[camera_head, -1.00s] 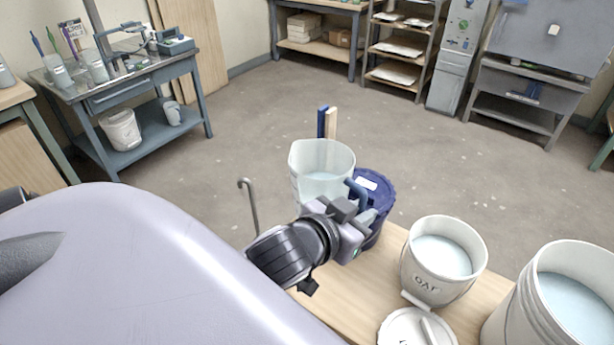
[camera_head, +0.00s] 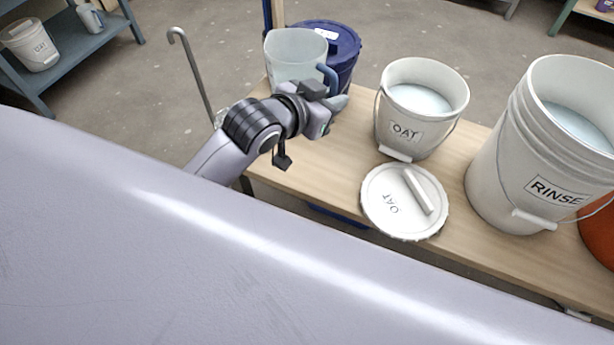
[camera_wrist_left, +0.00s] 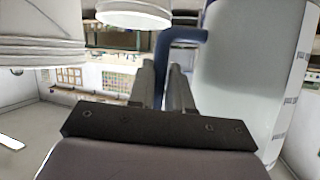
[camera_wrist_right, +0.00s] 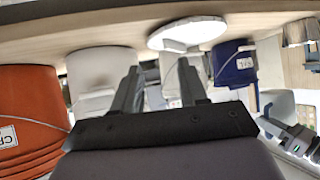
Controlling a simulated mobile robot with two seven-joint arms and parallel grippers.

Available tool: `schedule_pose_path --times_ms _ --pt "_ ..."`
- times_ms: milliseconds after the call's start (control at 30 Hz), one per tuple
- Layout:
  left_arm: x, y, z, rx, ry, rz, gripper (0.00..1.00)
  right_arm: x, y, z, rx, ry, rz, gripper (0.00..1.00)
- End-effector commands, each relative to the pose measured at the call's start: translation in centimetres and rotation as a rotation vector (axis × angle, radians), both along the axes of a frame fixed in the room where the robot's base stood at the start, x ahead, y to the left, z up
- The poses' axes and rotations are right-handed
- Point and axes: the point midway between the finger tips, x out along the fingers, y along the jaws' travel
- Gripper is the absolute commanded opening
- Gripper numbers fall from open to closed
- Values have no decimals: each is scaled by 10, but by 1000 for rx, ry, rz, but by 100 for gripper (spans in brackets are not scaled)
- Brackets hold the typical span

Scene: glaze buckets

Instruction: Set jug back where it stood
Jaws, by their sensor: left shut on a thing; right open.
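The jug (camera_head: 292,62) is translucent, pale and open-topped, with a blue handle. In the head view it is upright over the far left end of the wooden table, in front of the navy bucket. My left gripper (camera_head: 332,100) is shut on its handle (camera_wrist_left: 163,62); the handle passes between the fingers in the left wrist view, with the jug's wall (camera_wrist_left: 240,75) at right. My right gripper (camera_wrist_right: 157,85) is open and empty, outside the head view.
The wooden table (camera_head: 320,165) also holds the navy bucket (camera_head: 345,50), a white OAT bucket (camera_head: 405,130), its round lid (camera_head: 385,218), a RINSE bucket (camera_head: 500,165) and an orange bucket (camera_wrist_right: 30,115). A hooked metal rod (camera_head: 192,70) stands left of the jug. Bare tabletop lies before the jug.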

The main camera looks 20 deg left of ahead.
Motion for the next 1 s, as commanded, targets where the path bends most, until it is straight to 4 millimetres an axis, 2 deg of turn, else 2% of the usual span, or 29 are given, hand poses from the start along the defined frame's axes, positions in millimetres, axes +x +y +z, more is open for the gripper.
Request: schedule_pose_path --times_ms 33,100,367,467,667,800,1000 --pt "5 -3 -13 -1 -13 -13 0 2 1 -13 2 -6 4 43" --pt "9 -7 -19 -3 -17 -29 0 3 3 -18 4 -7 8 43" --pt "16 -13 -35 -5 -19 -55 0 4 8 -24 12 -14 15 43" --pt "15 -13 -55 -4 -15 -56 0 5 9 -27 12 -20 19 43" --pt "15 -13 -106 -5 -16 -54 0 7 19 -30 13 -43 45 43" --pt "15 -13 -141 -3 -15 -55 0 10 30 -26 23 -72 69 43" --pt "15 -13 -176 -4 -19 -55 0 18 41 -14 32 -121 94 43"
